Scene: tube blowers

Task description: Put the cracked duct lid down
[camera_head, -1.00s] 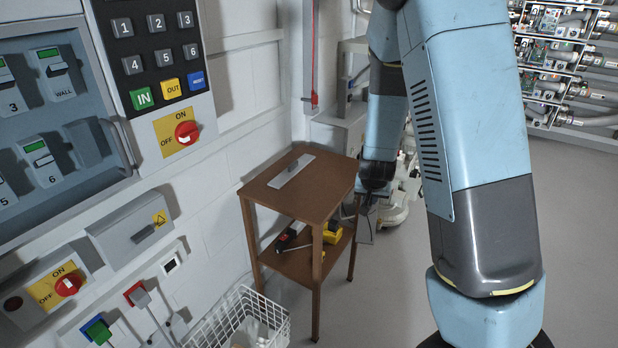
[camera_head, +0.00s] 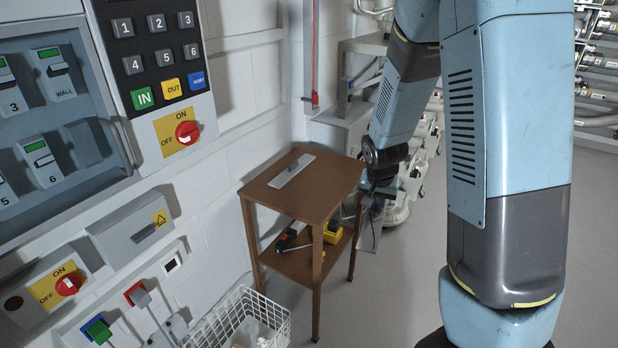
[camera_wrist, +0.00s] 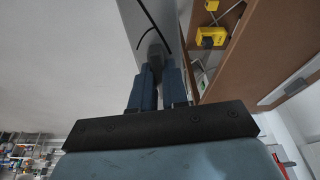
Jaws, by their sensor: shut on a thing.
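The cracked duct lid (camera_wrist: 134,22) is a flat grey plate with a dark curved crack line in the wrist view. My gripper (camera_wrist: 155,75) is shut on its handle-like grey part, between two blue fingers. In the head view the lid (camera_head: 369,228) hangs below my gripper (camera_head: 379,188), at the right side of a brown wooden table (camera_head: 335,188). The table's edge and leg hide part of it. I cannot tell whether the lid touches the table or the floor.
A thin grey plate (camera_head: 292,170) lies on the tabletop, with bare wood around it. The lower shelf holds dark tools (camera_head: 290,238) and a yellow item (camera_head: 333,232). A white wire basket (camera_head: 236,318) stands in front. The floor (camera_head: 400,290) right of the table is clear.

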